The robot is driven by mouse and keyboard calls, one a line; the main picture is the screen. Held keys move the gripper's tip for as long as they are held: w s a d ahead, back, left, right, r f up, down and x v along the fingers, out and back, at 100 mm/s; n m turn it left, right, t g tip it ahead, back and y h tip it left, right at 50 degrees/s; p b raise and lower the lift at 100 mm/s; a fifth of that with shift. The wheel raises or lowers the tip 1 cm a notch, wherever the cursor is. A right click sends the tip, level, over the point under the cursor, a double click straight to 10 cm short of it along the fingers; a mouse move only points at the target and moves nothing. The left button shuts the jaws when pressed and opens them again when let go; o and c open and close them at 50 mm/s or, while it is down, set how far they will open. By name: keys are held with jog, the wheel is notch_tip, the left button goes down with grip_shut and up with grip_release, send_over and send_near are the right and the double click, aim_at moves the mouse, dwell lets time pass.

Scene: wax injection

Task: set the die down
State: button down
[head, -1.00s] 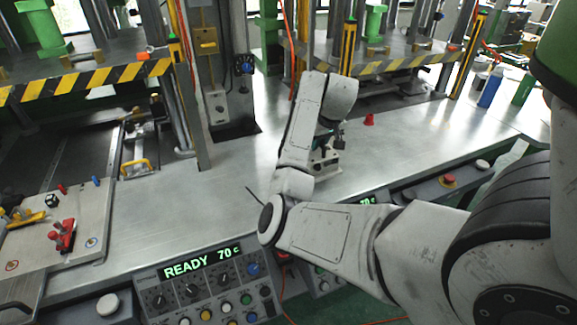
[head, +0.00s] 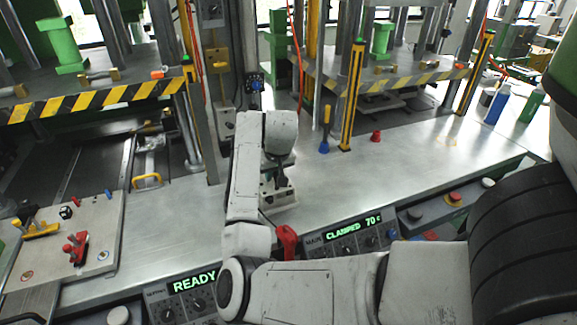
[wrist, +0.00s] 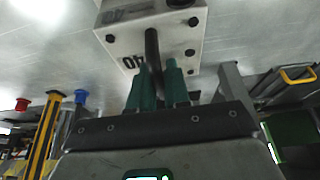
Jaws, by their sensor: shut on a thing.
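In the head view the die (head: 276,200) is low over the bare steel bench (head: 330,185), partly hidden by my wrist. My gripper (head: 283,178) is directly above it there, mostly hidden. I cannot tell whether the die touches the bench.
Presses with striped guards stand behind the bench. A plate with red and yellow clamps (head: 75,248) is at left. Control panels (head: 345,230) line the front edge. Bench right of the die is clear.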

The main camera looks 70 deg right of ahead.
jog(key=shift+w+a+r, duration=0.1)
jog(key=shift+w+a, duration=0.2)
jog(key=shift+w, duration=0.1)
jog(key=shift+f+p, duration=0.45)
jog(key=shift+f, duration=1.35)
jog(key=shift+f, duration=0.1)
jog(key=c, duration=1.1)
grip_release()
jog(key=b+v, duration=0.1)
jog(key=v, duration=1.1)
jog(key=shift+s, duration=0.1)
